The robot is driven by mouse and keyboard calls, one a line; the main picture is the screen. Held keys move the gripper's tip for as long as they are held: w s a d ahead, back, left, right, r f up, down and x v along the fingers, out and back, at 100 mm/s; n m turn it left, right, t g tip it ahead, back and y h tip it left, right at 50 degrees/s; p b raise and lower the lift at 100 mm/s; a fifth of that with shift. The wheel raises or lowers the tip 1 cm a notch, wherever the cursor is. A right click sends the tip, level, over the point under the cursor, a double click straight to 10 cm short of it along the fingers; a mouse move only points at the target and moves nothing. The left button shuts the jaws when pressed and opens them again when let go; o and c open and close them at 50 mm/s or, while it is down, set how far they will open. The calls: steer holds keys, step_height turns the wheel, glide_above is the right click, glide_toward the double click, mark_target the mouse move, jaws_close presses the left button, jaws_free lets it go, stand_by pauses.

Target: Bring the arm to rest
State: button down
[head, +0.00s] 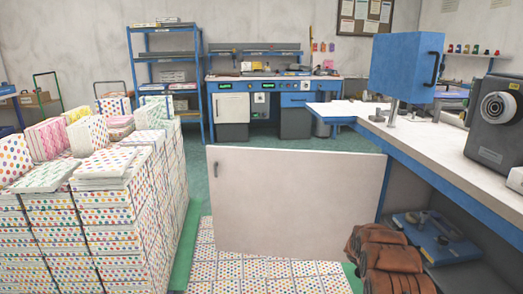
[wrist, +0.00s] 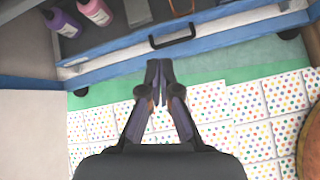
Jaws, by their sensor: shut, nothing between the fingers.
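My gripper (wrist: 158,72) shows in the wrist view with its two dark fingers together at the tips and nothing held between them. It is over a floor of dotted white packages (wrist: 240,105) and a green strip (wrist: 100,92). Beyond the fingertips is a blue-edged shelf or drawer front with a black handle (wrist: 172,36). In the head view neither my gripper nor my arm can be made out.
A white door panel (head: 295,200) stands open beside the workbench (head: 440,150). Brown leather pieces (head: 388,262) are at lower right. Stacked dotted packages (head: 95,215) fill the left. Purple and pink bottles (wrist: 95,11) stand on the shelf. Green floor is clear behind the door.

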steer(key=s+a+r+m+y+p, duration=0.1)
steer(key=s+a+r+m+p, duration=0.35)
steer(key=r, duration=0.85)
steer(key=s+a+r+m+g+y+p, duration=0.15)
steer(key=s+a+r+p, duration=0.45)
steer(key=r, duration=0.7)
steer(key=s+a+r+m+y+p, duration=0.1)
steer(key=s+a+r+m+p, duration=0.2)
steer(key=s+a+r, duration=0.65)
steer(key=s+a+r+m+y+p, duration=0.2)
steer(key=s+a+r+p, duration=0.5)
steer(key=s+r, duration=0.4)
steer(key=s+a+r+m+y+p, duration=0.3)
steer(key=s+a+r+p, duration=0.4)
steer(key=s+r, duration=0.5)
steer(key=shift+s+a+m, duration=0.8)
steer(key=shift+s+a, duration=0.15)
steer(key=shift+s, duration=0.45)
steer(key=shift+y, duration=0.25)
